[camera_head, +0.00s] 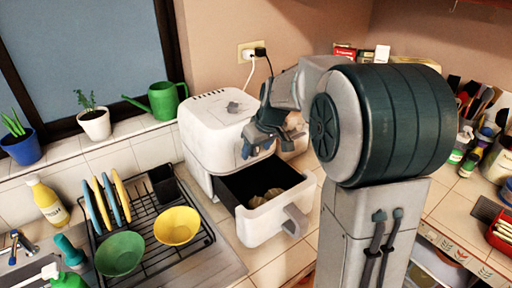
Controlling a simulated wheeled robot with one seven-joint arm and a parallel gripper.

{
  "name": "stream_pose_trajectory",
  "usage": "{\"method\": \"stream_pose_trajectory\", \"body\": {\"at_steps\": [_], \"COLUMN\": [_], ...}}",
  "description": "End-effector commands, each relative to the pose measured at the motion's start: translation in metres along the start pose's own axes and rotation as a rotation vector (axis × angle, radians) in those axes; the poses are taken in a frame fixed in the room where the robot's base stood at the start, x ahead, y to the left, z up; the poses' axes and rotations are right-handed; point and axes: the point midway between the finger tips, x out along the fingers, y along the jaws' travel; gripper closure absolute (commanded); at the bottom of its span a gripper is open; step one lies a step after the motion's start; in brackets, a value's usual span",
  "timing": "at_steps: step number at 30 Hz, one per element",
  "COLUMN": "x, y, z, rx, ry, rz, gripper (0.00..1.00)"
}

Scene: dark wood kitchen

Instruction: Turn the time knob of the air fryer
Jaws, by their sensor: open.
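The white air fryer (205,120) stands on the tiled counter in the corner, against the wall. Its drawer (262,223) is pulled out toward the front, with some brownish food (266,197) inside. A small grey part (234,107) shows on its top; I cannot tell whether it is the time knob. My gripper (257,146) is open and empty, at the front upper right of the air fryer, above the open drawer. It hides part of the front face. I cannot tell whether it touches the air fryer.
A dish rack (150,262) with a green bowl (119,254) and a yellow bowl (177,226) is left of the drawer. Potted plants and a green watering can (162,100) stand on the sill. Bottles and utensils crowd the right. The drawer's handle (295,220) juts forward.

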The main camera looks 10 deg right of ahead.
Motion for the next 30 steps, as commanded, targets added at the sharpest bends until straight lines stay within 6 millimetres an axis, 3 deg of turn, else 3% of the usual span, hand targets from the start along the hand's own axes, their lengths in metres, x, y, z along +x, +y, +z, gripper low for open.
{"method": "stream_pose_trajectory", "body": {"at_steps": [11, 16, 17, 30], "x": [0.0075, 0.0073, 0.0073, 0.0087], "y": [-0.0004, -0.0005, -0.0005, 0.0012], "z": [-0.0001, -0.0002, -0.0002, 0.0001], "rx": [-0.001, -0.001, -0.001, 0.032], "ry": [0.001, 0.001, 0.001, 0.001], "rz": [0.000, 0.000, 0.000, -0.077], "gripper": [0.41, 0.82, 0.85, 0.85]}}
